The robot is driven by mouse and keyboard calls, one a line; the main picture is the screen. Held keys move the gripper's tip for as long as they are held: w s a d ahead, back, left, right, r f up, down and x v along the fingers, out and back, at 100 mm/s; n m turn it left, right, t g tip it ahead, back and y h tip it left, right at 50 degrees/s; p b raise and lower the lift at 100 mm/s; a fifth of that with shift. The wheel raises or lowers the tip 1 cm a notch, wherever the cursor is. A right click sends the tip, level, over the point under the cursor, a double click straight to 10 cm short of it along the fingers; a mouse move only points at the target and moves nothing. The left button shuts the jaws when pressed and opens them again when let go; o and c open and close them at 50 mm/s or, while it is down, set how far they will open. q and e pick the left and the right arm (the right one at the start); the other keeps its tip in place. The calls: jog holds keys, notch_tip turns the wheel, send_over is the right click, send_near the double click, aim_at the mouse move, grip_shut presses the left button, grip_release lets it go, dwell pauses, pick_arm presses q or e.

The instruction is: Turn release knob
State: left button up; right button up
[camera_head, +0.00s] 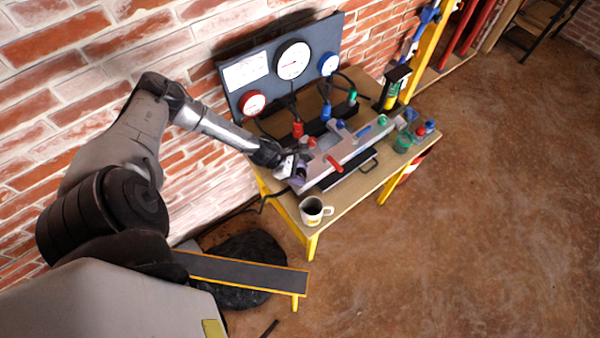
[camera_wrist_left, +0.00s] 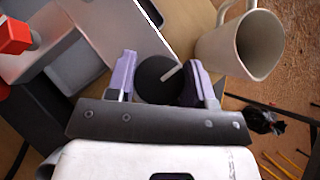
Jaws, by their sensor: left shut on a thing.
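The release knob (camera_wrist_left: 158,80) is a round black knob with a pale line across its face, seen in the left wrist view at the end of a grey metal manifold (camera_head: 345,150). My left gripper (camera_wrist_left: 162,84) has its two purple fingers on either side of the knob, shut on it. In the head view my left gripper (camera_head: 298,172) is at the near left end of the manifold, and the knob is hidden there. My right gripper is in neither view.
A white mug (camera_head: 312,211) stands close to the left gripper on the wooden table (camera_head: 348,200). A gauge panel (camera_head: 270,70) stands behind, against the brick wall. A red handle (camera_head: 333,164) sticks up from the manifold. A green jar (camera_head: 402,143) stands at the right.

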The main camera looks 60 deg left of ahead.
pick_arm(q)
jog(key=shift+s, duration=0.1)
jog(key=shift+d+r+n+t+y+p, duration=0.1)
jog(key=shift+n+t+y+p, duration=0.4)
jog(key=shift+n+y, duration=0.5)
jog(key=shift+r+n+y+p, duration=0.1)
jog(key=shift+n+y+p, duration=0.4)
jog(key=shift+n+p, duration=0.55)
jog(key=n+y+p, duration=0.5)
jog(key=n+p, duration=0.2)
jog(key=shift+r+n+y, duration=0.1)
jog(key=shift+n+y, duration=0.15)
jog(key=shift+y, duration=0.15)
jog(key=n+g+y+p, duration=0.1)
jog(key=n+y+p, duration=0.1)
jog(key=n+p, duration=0.1)
jog(key=shift+g, duration=0.3)
jog(key=shift+f+n+g+y+p, duration=0.25)
jog(key=shift+n+g+y+p, duration=0.5)
jog(key=shift+n, duration=0.85)
